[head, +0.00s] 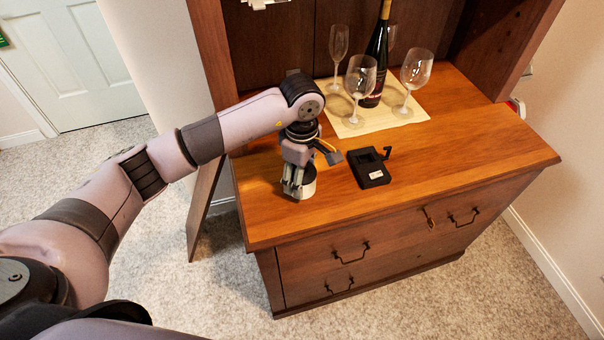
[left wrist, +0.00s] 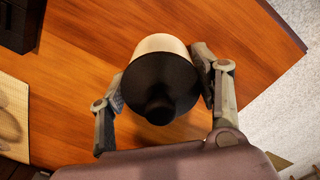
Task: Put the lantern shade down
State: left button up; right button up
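The lantern shade (left wrist: 160,44) shows in the left wrist view as a round piece with a pale rim and a black body with a knob facing the camera. My left gripper (left wrist: 160,85) has one finger on each side of it, and both appear to touch it. In the head view my left gripper (head: 298,178) points down over the front left of the wooden counter, with the pale part of the shade (head: 307,188) low between the fingers. The shade is at or just above the counter; I cannot tell if it touches. My right gripper is not in view.
A small black device (head: 372,173) lies on the counter (head: 450,140) just right of the gripper. Behind it, a dark bottle (head: 376,60) and several wine glasses (head: 416,70) stand on a pale mat (head: 352,128). The counter's right side is clear.

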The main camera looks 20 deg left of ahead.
pick_arm(q)
jog(key=o, duration=0.3)
jog(key=shift+r, duration=0.1)
jog(key=shift+r+p, duration=0.25)
jog(key=shift+p, duration=0.05)
notch_tip(320, 180, up, 12)
jog(key=shift+f+b, duration=0.15)
jog(key=shift+b, duration=0.6)
